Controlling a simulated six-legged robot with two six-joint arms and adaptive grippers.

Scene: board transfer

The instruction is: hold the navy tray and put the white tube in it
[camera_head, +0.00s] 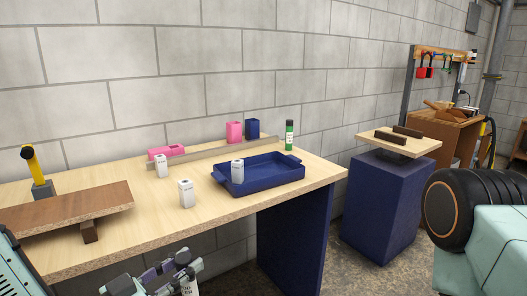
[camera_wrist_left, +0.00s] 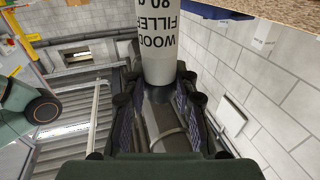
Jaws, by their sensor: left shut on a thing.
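The navy tray (camera_head: 285,177) sits on the right part of the wooden table, with a white bottle-like container (camera_head: 237,171) standing in it. My left gripper (camera_head: 170,278) is low in front of the table's front edge, apart from the tray. It is shut on the white tube (camera_wrist_left: 160,62), which has dark lettering reading "WOOD FILLER". In the head view the tube shows only partly at the bottom edge, beside the fingers. My right gripper is out of view.
Two more white containers (camera_head: 186,193) stand left of the tray. A brown board (camera_head: 65,208) rests on the table's left. A navy pedestal (camera_head: 380,205) stands right, across a gap.

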